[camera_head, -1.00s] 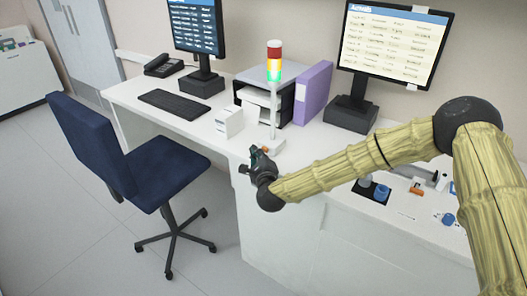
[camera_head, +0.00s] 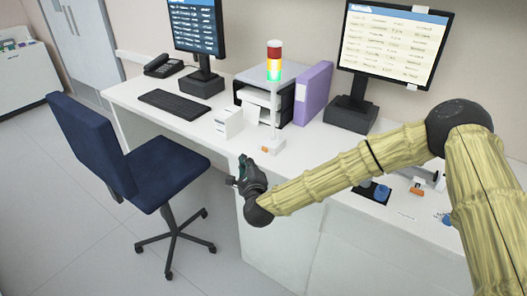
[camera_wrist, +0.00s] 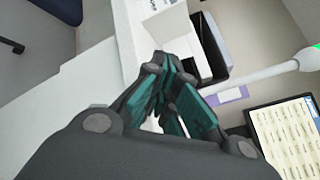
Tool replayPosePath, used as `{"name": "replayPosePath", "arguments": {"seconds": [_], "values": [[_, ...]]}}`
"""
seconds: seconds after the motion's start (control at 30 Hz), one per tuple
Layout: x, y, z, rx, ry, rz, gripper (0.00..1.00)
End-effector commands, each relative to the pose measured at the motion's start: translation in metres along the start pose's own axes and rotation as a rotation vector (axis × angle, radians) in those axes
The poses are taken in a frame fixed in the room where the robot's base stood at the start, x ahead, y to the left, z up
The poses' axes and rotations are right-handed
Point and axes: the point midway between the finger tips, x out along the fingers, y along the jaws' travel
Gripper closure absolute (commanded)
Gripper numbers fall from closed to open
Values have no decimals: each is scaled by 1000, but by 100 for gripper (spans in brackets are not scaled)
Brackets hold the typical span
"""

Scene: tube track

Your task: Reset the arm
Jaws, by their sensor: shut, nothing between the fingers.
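My gripper (camera_head: 240,172) is at the end of my yellow-sleeved arm, in front of the desk's front edge in the head view. It is shut and holds nothing. In the wrist view the dark, teal-padded fingers of the gripper (camera_wrist: 168,95) come together near the middle of the picture. The white desk (camera_head: 190,125) lies behind and beside the gripper. The gripper appears apart from the desk, chair and other objects.
A blue office chair (camera_head: 165,170) stands left of my gripper. A signal tower light (camera_head: 274,70), a white box (camera_head: 229,123), a purple binder (camera_head: 313,92) and two monitors stand on the desk. Small blue items (camera_head: 381,193) lie under my arm. Floor space is free at lower left.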

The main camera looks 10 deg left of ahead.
Motion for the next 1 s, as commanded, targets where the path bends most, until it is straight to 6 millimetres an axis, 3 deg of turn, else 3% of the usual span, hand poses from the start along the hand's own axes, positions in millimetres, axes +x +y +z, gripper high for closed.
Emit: {"name": "replayPosePath", "arguments": {"seconds": [0.27, 0.37, 0.47, 0.7, 1.0], "values": [[-4, 6, -6, -23, 4, 17, 100], [-17, 25, -24, -98, 16, 71, 100], [-42, 53, -54, -225, 32, 163, 100], [-127, 118, -144, -571, 52, 437, 100], [-257, 160, -252, -943, 18, 801, 100]]}}
